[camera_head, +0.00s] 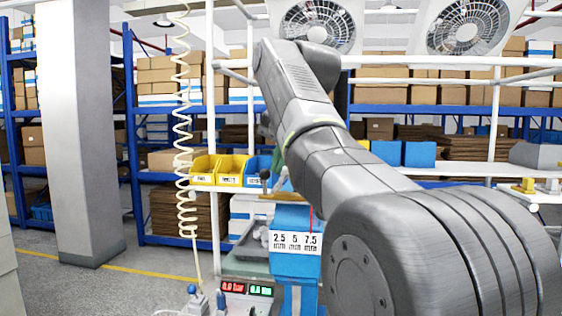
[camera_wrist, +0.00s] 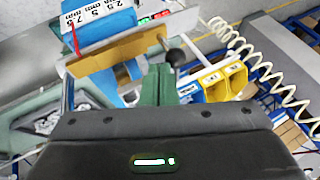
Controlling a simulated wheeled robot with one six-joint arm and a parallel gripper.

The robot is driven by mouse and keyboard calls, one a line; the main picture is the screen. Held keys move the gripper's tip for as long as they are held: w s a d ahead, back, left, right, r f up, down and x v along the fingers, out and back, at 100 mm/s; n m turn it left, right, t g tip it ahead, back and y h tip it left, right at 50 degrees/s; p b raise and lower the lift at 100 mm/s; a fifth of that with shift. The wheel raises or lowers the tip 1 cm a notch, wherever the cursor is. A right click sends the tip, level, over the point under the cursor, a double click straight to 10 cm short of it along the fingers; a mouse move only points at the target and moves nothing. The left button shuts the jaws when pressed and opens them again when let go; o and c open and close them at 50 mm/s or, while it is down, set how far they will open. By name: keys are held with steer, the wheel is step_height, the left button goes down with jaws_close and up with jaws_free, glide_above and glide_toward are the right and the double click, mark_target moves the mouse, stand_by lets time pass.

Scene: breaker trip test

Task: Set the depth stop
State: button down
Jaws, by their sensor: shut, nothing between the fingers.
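The depth stop scale is a white strip marked 2.5, 5 and 7.5 (camera_head: 296,241) on a blue block (camera_head: 296,264). A thin red line stands near the 7.5 mark. The block also shows upper left in the wrist view (camera_wrist: 105,27), beside a tan plate (camera_wrist: 110,52). A lever with a dark ball knob (camera_wrist: 176,57) stands at the plate's right end. My gripper (camera_wrist: 158,78) shows as green fingers, shut and empty, just below and left of the knob in the picture. I cannot tell whether they touch it. In the head view my arm hides part of the station.
Yellow bins (camera_head: 230,171) stand left of the block. Two small displays, red and green (camera_head: 246,289), sit below it. A coiled cream hose (camera_head: 184,130) hangs at the left. Blue shelving with boxes (camera_head: 175,110) fills the back. Floor at the left is clear.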

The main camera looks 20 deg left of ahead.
steer(key=a+p, duration=0.1)
steer(key=a, duration=0.1)
steer(key=s+a+p, duration=0.1)
steer(key=a, duration=0.1)
steer(key=a+p, duration=0.1)
steer(key=a, duration=0.1)
steer(key=shift+s+a+r, duration=0.15)
steer(key=shift+s+a, duration=0.15)
steer(key=shift+a, duration=0.1)
steer(key=shift+a+p, duration=0.3)
steer(key=shift+a, duration=0.05)
steer(key=shift+d, duration=0.2)
steer(key=d+f+p+v, duration=0.1)
steer(key=d+v, duration=0.1)
steer(key=v, duration=1)
steer(key=shift+w+d+p, duration=0.3)
steer(key=shift+w+p, duration=0.05)
steer(key=shift+p, duration=0.05)
steer(key=shift+d+f, duration=0.1)
